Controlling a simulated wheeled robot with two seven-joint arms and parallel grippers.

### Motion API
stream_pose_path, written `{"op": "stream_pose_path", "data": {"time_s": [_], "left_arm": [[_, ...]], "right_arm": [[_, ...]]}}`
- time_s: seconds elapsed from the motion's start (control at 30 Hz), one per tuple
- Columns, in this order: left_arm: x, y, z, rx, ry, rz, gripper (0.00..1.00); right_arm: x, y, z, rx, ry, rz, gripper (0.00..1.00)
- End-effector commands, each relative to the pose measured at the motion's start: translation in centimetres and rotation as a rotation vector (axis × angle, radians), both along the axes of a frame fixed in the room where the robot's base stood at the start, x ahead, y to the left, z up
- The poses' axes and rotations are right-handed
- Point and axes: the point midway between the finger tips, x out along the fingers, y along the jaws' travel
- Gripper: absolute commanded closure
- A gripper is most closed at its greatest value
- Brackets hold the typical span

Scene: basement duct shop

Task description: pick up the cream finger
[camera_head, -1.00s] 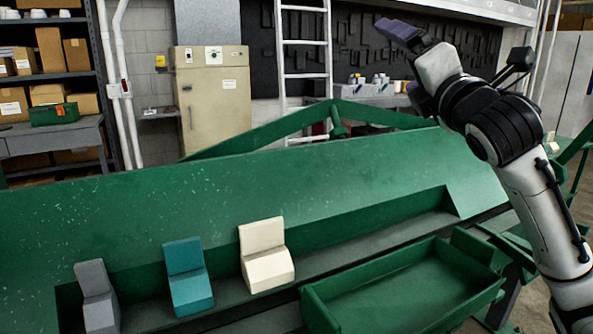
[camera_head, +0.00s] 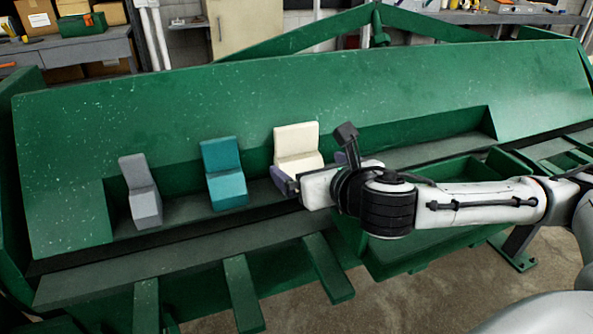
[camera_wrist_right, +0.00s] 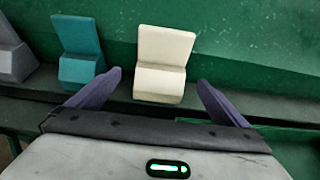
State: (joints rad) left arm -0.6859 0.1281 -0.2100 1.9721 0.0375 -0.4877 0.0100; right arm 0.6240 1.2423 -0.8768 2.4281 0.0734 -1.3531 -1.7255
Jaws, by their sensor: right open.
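The cream finger (camera_head: 297,146) stands upright in the recess of the green machine, the rightmost of three angled blocks. Its lower part is partly hidden behind my right gripper in the head view. My right gripper (camera_head: 312,172) is open just in front of it. In the right wrist view the cream finger (camera_wrist_right: 164,65) lies ahead, centred between the two spread purple fingertips (camera_wrist_right: 160,85), with space on both sides. I cannot see contact. My left gripper is not in view.
A teal finger (camera_head: 224,174) stands to the left of the cream one, and a grey finger (camera_head: 141,191) further left. A green tray (camera_head: 400,255) sits under my right forearm. The recess to the right of the cream finger is clear.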

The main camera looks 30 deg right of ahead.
Motion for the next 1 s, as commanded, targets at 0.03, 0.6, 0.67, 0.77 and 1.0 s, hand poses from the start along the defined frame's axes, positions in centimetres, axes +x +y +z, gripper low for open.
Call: {"op": "stream_pose_path", "data": {"time_s": [0.03, 0.6, 0.67, 0.77, 1.0], "left_arm": [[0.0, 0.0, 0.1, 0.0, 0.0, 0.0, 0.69], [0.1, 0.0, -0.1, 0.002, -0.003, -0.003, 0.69], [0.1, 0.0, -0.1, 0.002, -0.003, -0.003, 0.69], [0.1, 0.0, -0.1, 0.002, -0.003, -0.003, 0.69], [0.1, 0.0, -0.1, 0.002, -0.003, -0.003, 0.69]], "right_arm": [[0.7, -0.2, -0.2, 0.001, 0.001, -0.001, 0.02], [6.2, -1.7, -2.6, 0.002, 0.002, -0.001, 0.02], [6.4, -1.8, -2.6, 0.001, 0.001, 0.0, 0.02], [6.4, -1.8, -2.6, 0.001, 0.001, 0.001, 0.02], [6.4, -1.8, -2.6, 0.0, 0.001, 0.0, 0.27]]}}
